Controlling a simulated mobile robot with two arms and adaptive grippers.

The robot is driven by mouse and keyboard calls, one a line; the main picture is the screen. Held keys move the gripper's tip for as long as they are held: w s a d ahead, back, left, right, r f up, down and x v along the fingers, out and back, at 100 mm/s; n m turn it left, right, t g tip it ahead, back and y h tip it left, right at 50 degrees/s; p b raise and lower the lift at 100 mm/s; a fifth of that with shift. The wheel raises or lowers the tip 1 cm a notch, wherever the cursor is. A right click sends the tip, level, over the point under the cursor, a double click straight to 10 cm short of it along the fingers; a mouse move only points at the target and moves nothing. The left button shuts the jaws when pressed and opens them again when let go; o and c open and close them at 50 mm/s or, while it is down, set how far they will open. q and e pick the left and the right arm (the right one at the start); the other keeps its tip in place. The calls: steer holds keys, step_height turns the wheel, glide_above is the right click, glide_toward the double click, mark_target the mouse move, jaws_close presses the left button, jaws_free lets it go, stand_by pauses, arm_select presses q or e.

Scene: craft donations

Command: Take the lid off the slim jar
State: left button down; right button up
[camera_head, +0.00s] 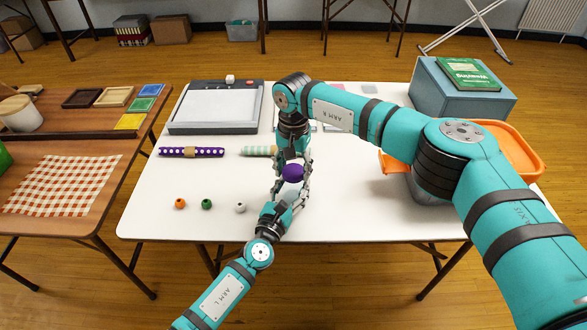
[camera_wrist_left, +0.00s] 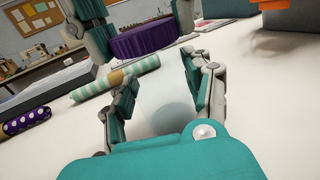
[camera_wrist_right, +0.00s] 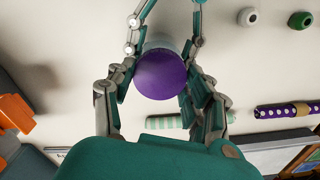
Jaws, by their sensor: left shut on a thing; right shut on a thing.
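The slim jar (camera_wrist_left: 163,100) is a pale, translucent cylinder between the fingers of my left gripper (camera_head: 291,190), which is shut on its body. Its purple lid (camera_head: 293,173) shows above it. My right gripper (camera_head: 293,160) comes from above and is shut on the lid. In the right wrist view the round lid (camera_wrist_right: 161,74) sits between the fingers and covers most of the jar (camera_wrist_right: 168,42). The ribbed side of the lid (camera_wrist_left: 145,40) shows in the left wrist view. I cannot tell whether lid and jar still touch.
Orange, green and white beads (camera_head: 240,207) lie left of the jar. A purple dotted roll (camera_head: 190,152) and a striped roll (camera_head: 258,151) lie behind them. The front right table is clear.

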mark_target(294, 171)
steer(key=shift+r, duration=0.8)
steer(key=shift+r, duration=2.05)
arm_select(q)
steer(key=shift+c, duration=2.3)
jaws_free()
steer(key=shift+s, duration=0.1)
